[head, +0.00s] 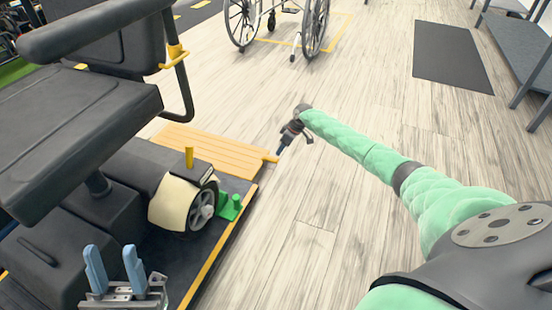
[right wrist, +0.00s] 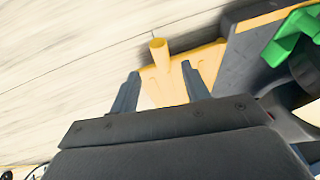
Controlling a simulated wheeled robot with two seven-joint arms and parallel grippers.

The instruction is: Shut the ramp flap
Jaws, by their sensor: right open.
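The ramp flap (head: 215,150) is a yellow slatted panel lying flat, low to the floor, at the far end of the dark platform (head: 236,188). A short yellow peg handle (head: 270,158) sticks out at its right corner. My right gripper (head: 283,148) is at this handle. In the right wrist view, the open fingers of my right gripper (right wrist: 160,69) point at the handle (right wrist: 158,50), with the flap (right wrist: 165,88) behind; I cannot tell whether they touch. My left gripper (head: 115,265) is open and empty over the near part of the scooter.
A black scooter (head: 75,105) stands on the platform, its wheel (head: 202,208) beside a green clamp (head: 230,205). A wheelchair (head: 275,20) stands at the back. A dark mat (head: 450,55) and a grey bench (head: 520,45) are at the right. Floor between is clear.

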